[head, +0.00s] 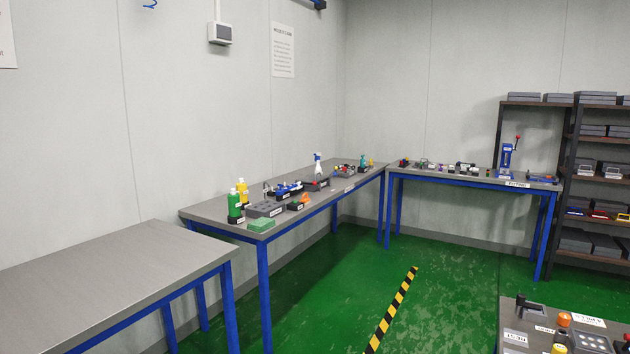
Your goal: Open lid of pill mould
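I cannot tell for certain which object is the pill mould. A grey block with round recesses (265,208) lies on the middle table, near its front end. A small panel with several pale round spots (592,342) shows on the near table at the bottom right, partly cut off by the frame edge. No lid can be made out clearly on either. Neither of my grippers is in view.
The left table (110,275) is bare. The middle table (212,209) holds green and yellow bottles, a spray bottle and small tools. A back table (400,174) carries a blue press (506,158). Shelves (568,155) stand at right. Green floor (330,290) is open, with a striped strip (390,312).

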